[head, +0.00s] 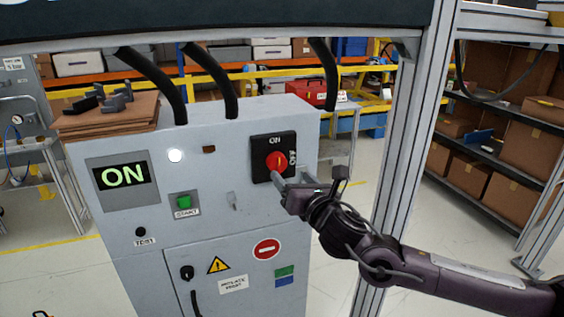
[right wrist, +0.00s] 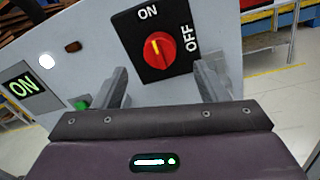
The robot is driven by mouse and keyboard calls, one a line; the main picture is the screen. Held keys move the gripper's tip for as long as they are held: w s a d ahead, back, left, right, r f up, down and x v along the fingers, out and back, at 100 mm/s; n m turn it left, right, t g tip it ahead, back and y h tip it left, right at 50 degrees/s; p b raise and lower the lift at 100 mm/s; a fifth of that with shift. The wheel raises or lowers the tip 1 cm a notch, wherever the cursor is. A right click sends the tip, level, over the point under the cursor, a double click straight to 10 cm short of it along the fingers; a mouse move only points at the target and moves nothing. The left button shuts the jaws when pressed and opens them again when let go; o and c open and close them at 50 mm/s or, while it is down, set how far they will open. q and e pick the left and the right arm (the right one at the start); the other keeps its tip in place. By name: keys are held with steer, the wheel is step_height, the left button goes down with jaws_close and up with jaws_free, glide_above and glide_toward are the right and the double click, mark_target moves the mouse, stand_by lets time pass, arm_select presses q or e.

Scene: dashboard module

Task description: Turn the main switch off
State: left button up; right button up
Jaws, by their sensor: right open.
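The main switch is a red rotary knob (head: 277,161) on a black square plate (head: 261,147) on the cabinet's front. Its plate reads ON at the top and OFF at the right. In the right wrist view the knob (right wrist: 159,49) shows a yellow mark pointing up at ON. The display (head: 123,176) on the cabinet reads ON in green. My right gripper (head: 279,180) is in front of the switch, just below the knob in the head view. In the right wrist view its open fingers (right wrist: 163,85) stand apart on either side below the knob, apart from it. My left gripper is not in view.
The grey cabinet (head: 222,222) also carries a green START button (head: 183,201), a white lamp (head: 175,156) and a door handle (head: 187,273). A metal post (head: 411,140) stands right of it. Black cables (head: 222,80) run into its top. Shelves with boxes (head: 508,150) are at the right.

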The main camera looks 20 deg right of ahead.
mark_target(280, 164)
steer(key=w, duration=0.2)
steer(key=w+p, duration=0.1)
steer(key=w, duration=0.1)
steer(key=w+p, duration=0.1)
steer(key=w, duration=0.1)
steer(key=shift+w+a+r, duration=0.1)
steer(key=shift+w+a, duration=0.05)
steer(key=shift+a, duration=0.2)
steer(key=shift+w+p, duration=0.4)
steer(key=shift+w, duration=0.15)
steer(key=c, duration=1)
steer(key=shift+f, duration=0.2)
